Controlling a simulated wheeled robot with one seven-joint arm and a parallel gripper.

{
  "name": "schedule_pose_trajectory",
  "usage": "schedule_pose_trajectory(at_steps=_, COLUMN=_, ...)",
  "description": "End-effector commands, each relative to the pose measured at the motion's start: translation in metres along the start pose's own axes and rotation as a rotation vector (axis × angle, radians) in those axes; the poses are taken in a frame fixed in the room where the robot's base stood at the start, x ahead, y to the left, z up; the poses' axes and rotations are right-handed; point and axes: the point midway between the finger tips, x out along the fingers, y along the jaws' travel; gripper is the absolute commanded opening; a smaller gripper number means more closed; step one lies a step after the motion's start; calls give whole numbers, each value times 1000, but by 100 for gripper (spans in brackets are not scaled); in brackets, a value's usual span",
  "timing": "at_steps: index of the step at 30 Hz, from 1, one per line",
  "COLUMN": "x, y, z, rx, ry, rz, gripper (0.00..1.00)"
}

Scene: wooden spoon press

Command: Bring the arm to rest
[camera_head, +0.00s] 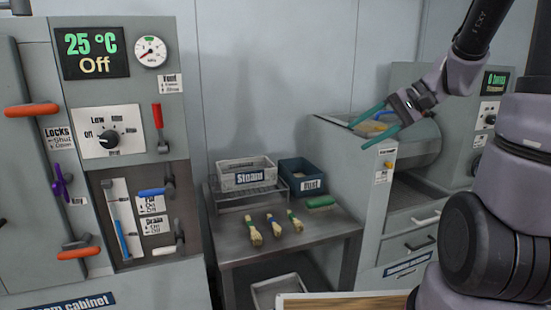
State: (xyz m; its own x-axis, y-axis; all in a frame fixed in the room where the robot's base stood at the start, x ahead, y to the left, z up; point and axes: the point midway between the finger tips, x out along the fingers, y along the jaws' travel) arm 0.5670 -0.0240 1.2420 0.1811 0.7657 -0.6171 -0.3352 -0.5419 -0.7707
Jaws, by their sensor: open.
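My gripper (358,136) is at the upper right, with its two teal fingers spread apart and nothing between them. It points down and left, in front of the grey machine (345,170) on the right. My arm comes from the right edge, bends at the top and runs down to the gripper. I cannot tell whether the fingers touch the machine's top.
A metal table (290,244) holds a "Steam" box (247,177), a blue "Post" bin (310,187), a green-handled brush (321,202) and several wooden pieces (270,219). The steam cabinet (110,90) stands left, reading 25 °C, Off. A tray (278,290) sits below the table.

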Motion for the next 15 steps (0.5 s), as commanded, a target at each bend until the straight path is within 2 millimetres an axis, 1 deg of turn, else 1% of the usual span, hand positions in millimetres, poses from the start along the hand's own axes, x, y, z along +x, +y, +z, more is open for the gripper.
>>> schedule_pose_trajectory(at_steps=1, x=-5, y=-4, z=17, rx=-39, ry=17, rz=67, gripper=60)
schedule_pose_trajectory(at_steps=3, x=-12, y=-3, z=35, rx=-77, ry=53, rz=164, gripper=60)
schedule_pose_trajectory(at_steps=6, x=-26, y=-2, z=55, rx=-132, ry=136, rz=286, gripper=60)
schedule_pose_trajectory(at_steps=10, x=-50, y=-2, z=73, rx=-206, ry=287, rz=402, gripper=60)
schedule_pose_trajectory(at_steps=15, x=-79, y=-9, z=87, rx=-283, ry=478, rz=467, gripper=60)
